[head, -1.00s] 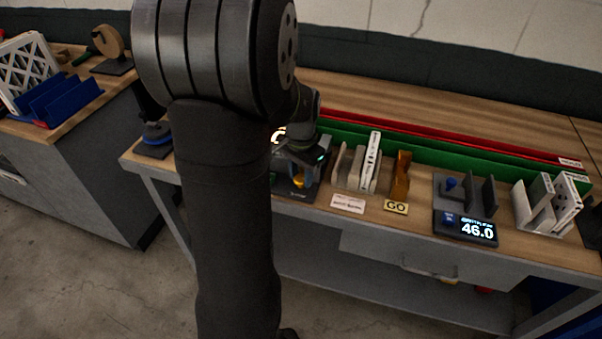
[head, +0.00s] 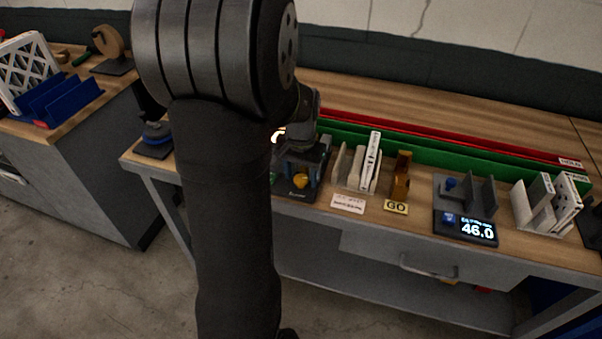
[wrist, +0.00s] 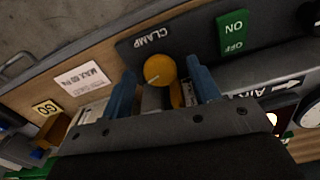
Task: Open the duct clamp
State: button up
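The duct clamp shows in the wrist view as a round yellow knob (wrist: 159,70) with a yellow lever (wrist: 176,94) behind it, beside a dark plate lettered CLAMP (wrist: 150,38). In the head view its yellow part (head: 300,181) shows low on the dark fixture. My gripper (wrist: 163,82) has two blue fingers spread apart, one on each side of the yellow knob and lever. Gaps show between the fingers and the yellow parts, so nothing is gripped. The lower part of the lever is hidden behind my gripper's body.
A green ON/OFF switch (wrist: 232,33) is right of the clamp. A rack of filters (head: 359,170), a GO block (head: 396,206) and a 46.0 display (head: 465,227) stand to the right on the bench. Green and red rails (head: 430,150) run behind them.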

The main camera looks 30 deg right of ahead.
notch_tip(320, 180, up, 17)
jog(key=shift+r, duration=0.2)
dwell(0.5)
jog(key=shift+a, duration=0.1)
jog(key=shift+c, duration=0.2)
jog(key=m+t+h, duration=0.1)
jog(key=m+h, duration=0.3)
jog(key=m, duration=0.1)
send_near(298, 179)
jog(key=x, duration=0.8)
jog(key=shift+d+f, duration=0.2)
jog(key=shift+d, duration=0.2)
jog(key=c, duration=1)
jog(key=shift+o, duration=0.2)
